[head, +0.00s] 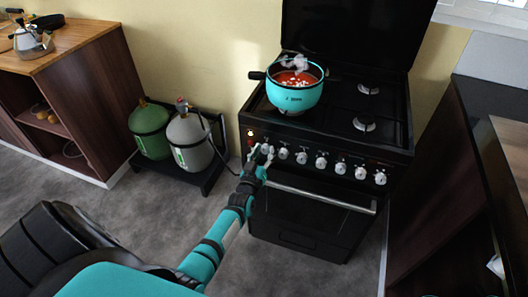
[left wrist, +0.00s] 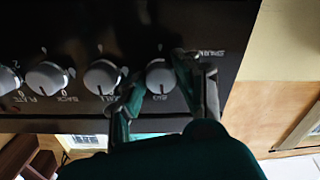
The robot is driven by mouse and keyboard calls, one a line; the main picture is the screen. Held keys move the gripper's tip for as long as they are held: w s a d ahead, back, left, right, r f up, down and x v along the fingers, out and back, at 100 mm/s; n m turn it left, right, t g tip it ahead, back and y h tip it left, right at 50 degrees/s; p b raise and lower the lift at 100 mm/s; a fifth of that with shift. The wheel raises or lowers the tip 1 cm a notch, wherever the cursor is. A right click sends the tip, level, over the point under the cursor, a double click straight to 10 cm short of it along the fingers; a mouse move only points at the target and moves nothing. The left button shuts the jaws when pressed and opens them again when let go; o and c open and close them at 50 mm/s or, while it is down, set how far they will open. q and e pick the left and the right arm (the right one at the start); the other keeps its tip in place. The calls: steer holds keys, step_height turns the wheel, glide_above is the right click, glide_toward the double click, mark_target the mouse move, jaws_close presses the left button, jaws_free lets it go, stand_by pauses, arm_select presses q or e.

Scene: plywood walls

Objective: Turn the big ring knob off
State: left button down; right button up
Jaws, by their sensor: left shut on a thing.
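The black stove (head: 330,130) has a row of white knobs along its front. The big ring knob (left wrist: 158,72), labelled BIG, shows in the left wrist view, where the picture is upside down. My left gripper (head: 262,152) is at the left end of the knob row in the head view. It also shows in the left wrist view (left wrist: 160,85), with its fingers on either side of that knob, shut on it. The fingers hide part of the knob in the head view. My right gripper is not seen.
A small orange light (head: 250,132) glows at the panel's left end. A green gas bottle (head: 150,130) and a grey one (head: 188,138) stand left of the stove.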

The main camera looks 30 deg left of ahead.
arm_select(q)
steer(key=shift+f+m, duration=0.1)
steer(key=shift+m, duration=0.4)
steer(key=c, duration=0.9)
jaws_free()
steer(key=shift+c, duration=0.2)
steer(key=v, duration=1.2)
